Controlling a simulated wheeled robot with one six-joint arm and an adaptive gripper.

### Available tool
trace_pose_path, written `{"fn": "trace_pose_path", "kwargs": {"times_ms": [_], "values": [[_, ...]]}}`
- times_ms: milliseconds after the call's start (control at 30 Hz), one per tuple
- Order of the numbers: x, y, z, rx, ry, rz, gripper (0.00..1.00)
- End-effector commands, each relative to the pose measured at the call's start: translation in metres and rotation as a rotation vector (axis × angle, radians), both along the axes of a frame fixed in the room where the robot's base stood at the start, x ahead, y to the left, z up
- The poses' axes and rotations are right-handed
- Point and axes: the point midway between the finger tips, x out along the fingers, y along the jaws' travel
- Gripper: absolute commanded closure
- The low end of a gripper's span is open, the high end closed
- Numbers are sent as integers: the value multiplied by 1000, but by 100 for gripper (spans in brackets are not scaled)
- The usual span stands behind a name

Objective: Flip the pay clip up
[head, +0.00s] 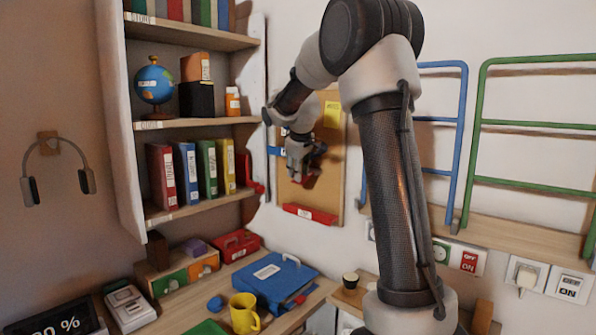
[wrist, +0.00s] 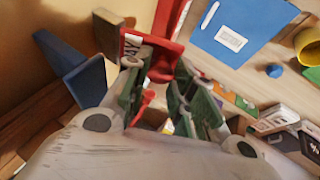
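The pay clip (wrist: 165,62) is red, with a white label reading PAY in the wrist view. It lies at the fingertips of my gripper (wrist: 160,78), and red shows between the two green-padded fingers. The fingers are drawn in towards each other around this red part; the exact contact is partly hidden. In the head view my gripper (head: 303,172) is in front of the cork board (head: 328,182), with red at its tip. A red bar with a white label (head: 310,213) is on the lower part of the board.
A blue piece (wrist: 88,82) stands close left of the fingers in the wrist view. A yellow note (head: 332,114) is on the board. The shelf unit (head: 190,122) stands left of it. The desk below holds a blue binder (head: 275,281) and a yellow mug (head: 244,314).

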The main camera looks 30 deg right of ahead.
Motion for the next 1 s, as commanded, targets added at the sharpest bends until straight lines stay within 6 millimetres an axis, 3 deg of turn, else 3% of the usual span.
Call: {"fn": "trace_pose_path", "kwargs": {"times_ms": [167, 533, 833, 867, 967, 1000], "values": [[0, -2, 2, 15, 7, -5, 99], [3, -9, 14, 222, 81, -4, 99], [3, -8, 15, 232, 84, 0, 99], [3, -8, 15, 232, 84, 0, 73], [3, -8, 15, 232, 84, 0, 55], [3, -8, 15, 232, 84, 0, 53]]}}
